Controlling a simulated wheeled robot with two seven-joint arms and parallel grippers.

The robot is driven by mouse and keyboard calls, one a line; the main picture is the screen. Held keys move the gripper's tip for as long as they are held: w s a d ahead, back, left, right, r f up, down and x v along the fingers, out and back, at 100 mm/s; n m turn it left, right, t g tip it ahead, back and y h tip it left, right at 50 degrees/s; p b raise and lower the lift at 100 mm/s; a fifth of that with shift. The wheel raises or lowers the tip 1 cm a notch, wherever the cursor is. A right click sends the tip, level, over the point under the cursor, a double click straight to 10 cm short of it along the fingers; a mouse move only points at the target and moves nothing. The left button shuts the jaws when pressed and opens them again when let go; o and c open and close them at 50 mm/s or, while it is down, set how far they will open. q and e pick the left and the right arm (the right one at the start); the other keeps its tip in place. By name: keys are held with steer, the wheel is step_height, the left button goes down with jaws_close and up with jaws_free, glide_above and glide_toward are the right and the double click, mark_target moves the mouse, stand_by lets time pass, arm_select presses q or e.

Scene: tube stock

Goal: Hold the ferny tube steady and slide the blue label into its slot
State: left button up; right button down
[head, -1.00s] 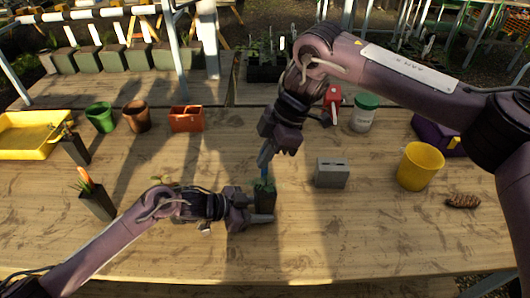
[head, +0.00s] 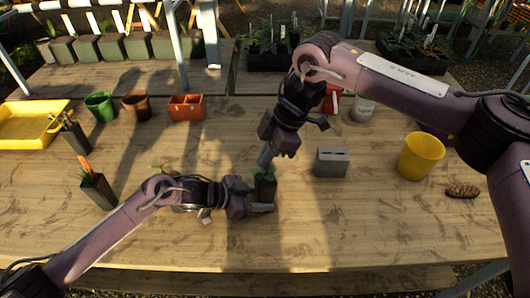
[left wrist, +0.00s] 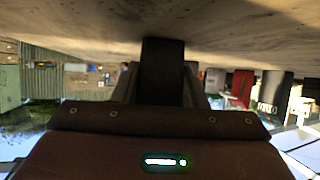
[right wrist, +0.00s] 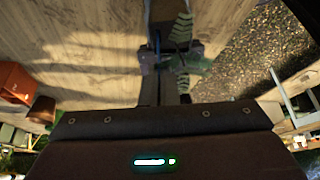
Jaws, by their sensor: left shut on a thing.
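The ferny tube (head: 265,190), a dark square pot with green fronds, stands upright at the table's middle. My left gripper (head: 260,199) is shut on it from the left. The tube shows dark between the fingers in the left wrist view (left wrist: 162,70). My right gripper (head: 268,160) points down at the tube's top. The right wrist view shows its fingers (right wrist: 165,75) at the fern (right wrist: 192,65); whether they are open or shut is unclear. A small bluish piece, probably the blue label (right wrist: 158,42), shows there; its slot and how far it sits in are hidden.
A grey slotted block (head: 332,162) stands to the right, with a yellow pot (head: 420,156) and a pine cone (head: 462,190) beyond. Dark tubes (head: 98,190), small pots (head: 136,105) and a yellow tray (head: 30,130) are at left. The front of the table is clear.

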steer(key=shift+f, duration=0.3)
steer(key=shift+f, duration=0.2)
stand_by(0.3)
steer(key=c, duration=2.2)
jaws_free()
steer(key=c, duration=1.6)
jaws_free()
steer(key=v, duration=1.2)
arm_select(q)
steer(key=o, duration=0.8)
arm_select(e)
steer(key=shift+f, duration=0.1)
